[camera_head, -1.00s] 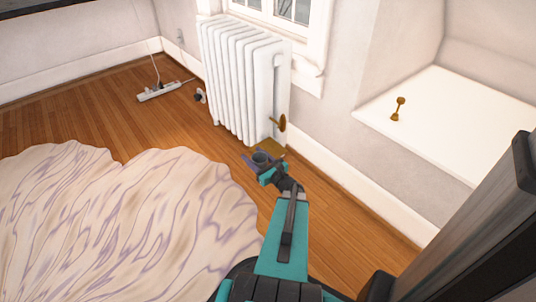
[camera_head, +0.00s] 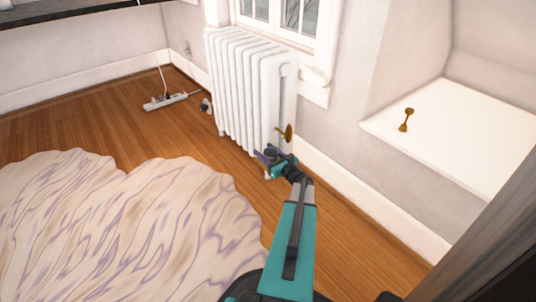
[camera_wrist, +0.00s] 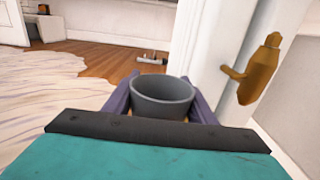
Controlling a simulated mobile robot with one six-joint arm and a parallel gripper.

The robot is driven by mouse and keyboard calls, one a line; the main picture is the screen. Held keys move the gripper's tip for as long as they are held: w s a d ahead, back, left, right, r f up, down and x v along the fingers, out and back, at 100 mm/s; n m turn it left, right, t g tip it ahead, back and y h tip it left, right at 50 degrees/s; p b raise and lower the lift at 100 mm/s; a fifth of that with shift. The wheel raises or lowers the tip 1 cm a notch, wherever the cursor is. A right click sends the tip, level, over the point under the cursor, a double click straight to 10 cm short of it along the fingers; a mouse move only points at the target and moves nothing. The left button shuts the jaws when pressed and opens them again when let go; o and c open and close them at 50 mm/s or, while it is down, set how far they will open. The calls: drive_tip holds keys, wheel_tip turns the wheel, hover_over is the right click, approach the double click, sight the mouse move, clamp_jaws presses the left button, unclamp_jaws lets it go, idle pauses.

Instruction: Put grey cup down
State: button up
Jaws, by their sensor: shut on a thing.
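The grey cup (camera_wrist: 162,97) is upright between the two purple fingers of my gripper (camera_wrist: 160,105) in the wrist view. My gripper is shut on it, and the cup's open rim faces up and looks empty inside. In the head view, the cup (camera_head: 271,153) is small and partly covered by my gripper (camera_head: 268,157), close to the foot of the white radiator. The cup's lower part is hidden, so I cannot tell how far it is above the floor.
The white radiator (camera_head: 245,90) with its brass valve (camera_head: 287,132) stands right beside my gripper. A pale rug (camera_head: 120,230) lies to the left on the wooden floor (camera_head: 100,120). A power strip (camera_head: 165,101) lies further back.

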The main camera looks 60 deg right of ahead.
sight(268, 151)
drive_tip(key=shift+w+d+f+b, duration=0.1)
drive_tip(key=shift+w+d+b, duration=0.15)
drive_tip(key=shift+d, duration=0.4)
drive_tip(key=shift+w+d+f+b, duration=0.1)
drive_tip(key=shift+w+d, duration=0.1)
drive_tip(key=shift+d, duration=0.4)
drive_tip(key=shift+w+d+b, duration=0.2)
drive_tip(key=shift+w+d, duration=0.05)
drive_tip(key=shift+d, duration=0.4)
drive_tip(key=shift+w+d+f, duration=0.1)
drive_tip(key=shift+w+d, duration=0.05)
drive_tip(key=shift+d, duration=0.25)
drive_tip(key=shift+d+f+b, duration=0.2)
drive_tip(key=shift+f+b, duration=0.9)
drive_tip(key=shift+f, duration=0.05)
drive_tip(key=shift+f+b, duration=0.4)
drive_tip(key=shift+f, duration=0.15)
drive_tip(key=shift+f, duration=0.15)
drive_tip(key=o, duration=1.1)
drive_tip(key=shift+c, duration=0.2)
